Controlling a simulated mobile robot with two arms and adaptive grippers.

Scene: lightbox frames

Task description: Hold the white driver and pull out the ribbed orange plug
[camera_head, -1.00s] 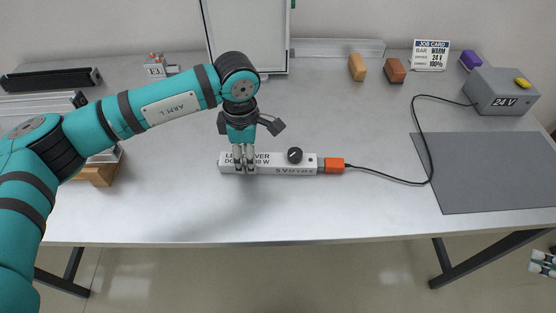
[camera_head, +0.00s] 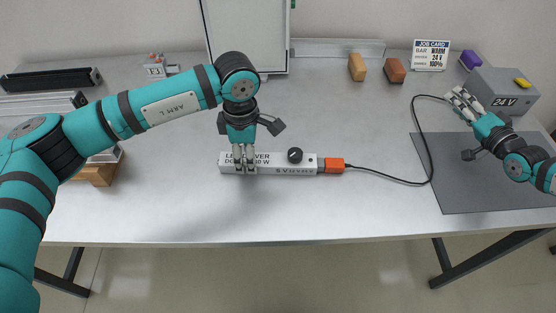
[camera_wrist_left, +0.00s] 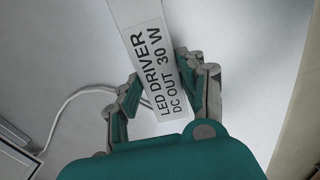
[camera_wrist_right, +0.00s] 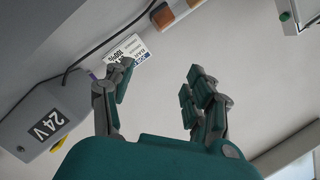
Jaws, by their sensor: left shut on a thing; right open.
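The white driver (camera_head: 285,169), a long bar with a black knob, lies on the table at the middle. My left gripper (camera_head: 245,168) is shut on its left part; the left wrist view shows the fingers on both sides of the driver (camera_wrist_left: 150,58). The orange plug (camera_head: 334,165) sits at the driver's right end, with a black cable running right from it. Its ribs are too small to make out. My right gripper (camera_head: 460,97) is open and empty above the table near the grey box, well right of the plug. It also shows in the right wrist view (camera_wrist_right: 157,90).
The black cable (camera_head: 431,150) loops to the grey 24 V box (camera_head: 502,92) at the right. A grey mat (camera_head: 470,195) lies under my right arm. Orange and brown blocks (camera_head: 357,67) and a job card (camera_head: 430,55) stand at the back. The table right of the plug is mostly clear.

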